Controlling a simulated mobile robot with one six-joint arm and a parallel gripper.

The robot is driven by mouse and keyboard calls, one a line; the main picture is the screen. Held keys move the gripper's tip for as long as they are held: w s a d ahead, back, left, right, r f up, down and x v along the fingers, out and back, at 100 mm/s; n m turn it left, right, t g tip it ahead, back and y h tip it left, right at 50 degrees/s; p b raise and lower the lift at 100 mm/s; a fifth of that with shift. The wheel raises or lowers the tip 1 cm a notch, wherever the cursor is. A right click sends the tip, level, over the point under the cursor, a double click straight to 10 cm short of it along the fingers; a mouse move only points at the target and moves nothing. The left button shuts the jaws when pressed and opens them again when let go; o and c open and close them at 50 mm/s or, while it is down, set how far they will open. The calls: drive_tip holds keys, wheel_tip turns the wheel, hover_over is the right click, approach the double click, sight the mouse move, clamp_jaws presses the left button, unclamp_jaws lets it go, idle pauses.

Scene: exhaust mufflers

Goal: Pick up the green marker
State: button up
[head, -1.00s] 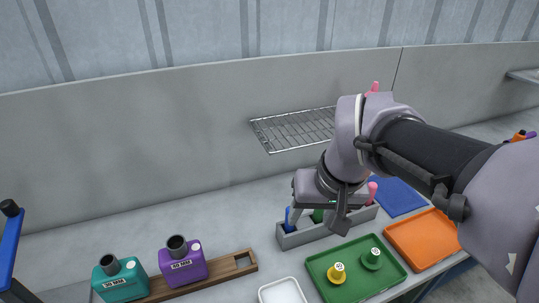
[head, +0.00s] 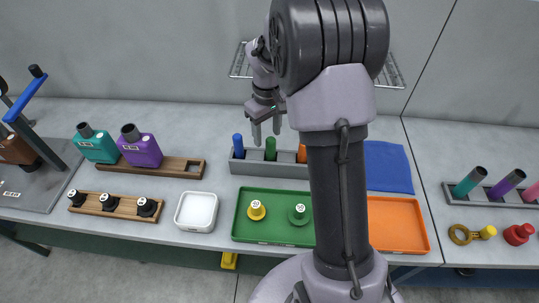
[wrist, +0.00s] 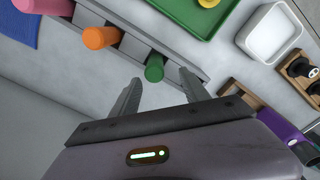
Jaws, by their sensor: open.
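The green marker (head: 270,148) stands upright in a grey rack (head: 262,170), between a blue marker (head: 238,146) and an orange marker (head: 301,154). My gripper (head: 266,133) is open and empty, at the wall side of the green marker, with one finger on each side of it in the picture. In the wrist view, the green marker (wrist: 154,68) shows between and just beyond the fingertips (wrist: 161,77). Its gap to the fingers is hard to judge. The orange marker (wrist: 100,37) and a pink marker (wrist: 42,6) also show there.
A green tray (head: 238,228) with yellow and green pegs and an orange tray (head: 405,240) lie in front of the rack. A wire shelf (head: 240,62) is on the wall behind. A white dish (head: 196,226) and purple bottle (head: 140,150) are left.

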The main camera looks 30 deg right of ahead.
sight(271, 148)
wheel_tip(271, 148, down, 2)
drive_tip(key=shift+f, duration=0.1)
drive_tip(key=f+b, duration=0.2)
drive_tip(key=f, duration=0.1)
drive_tip(key=d+f+b, duration=0.1)
drive_tip(key=f, duration=0.1)
drive_tip(key=shift+s, duration=0.2)
drive_tip(key=shift+r, duration=0.1)
clamp_jaws()
